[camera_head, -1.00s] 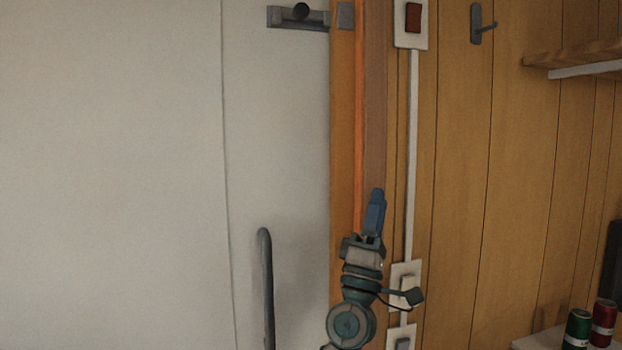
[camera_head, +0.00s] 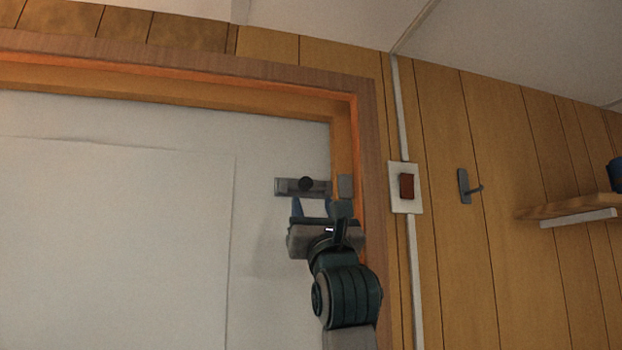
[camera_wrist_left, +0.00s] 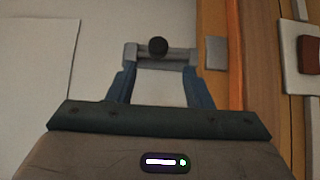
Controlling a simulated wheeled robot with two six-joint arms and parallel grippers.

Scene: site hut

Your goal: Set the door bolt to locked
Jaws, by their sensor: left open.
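The door bolt (camera_head: 290,187) is a grey bar on a plate near the right edge of the pale door (camera_head: 120,230), with a round black knob (camera_head: 306,184). A grey keeper (camera_head: 346,187) sits on the orange frame to its right, and a gap shows between bolt and keeper in the left wrist view. My left gripper (camera_head: 312,207) is open just below the bolt. In the left wrist view, its blue fingers (camera_wrist_left: 158,78) point at the bolt, one on each side of the knob (camera_wrist_left: 158,46), with nothing between them. My right gripper is out of view.
A switch plate with a red-brown rocker (camera_head: 406,186) is on the plank wall right of the frame (camera_head: 371,130). A coat hook (camera_head: 465,187) and a wooden shelf (camera_head: 570,206) are further right.

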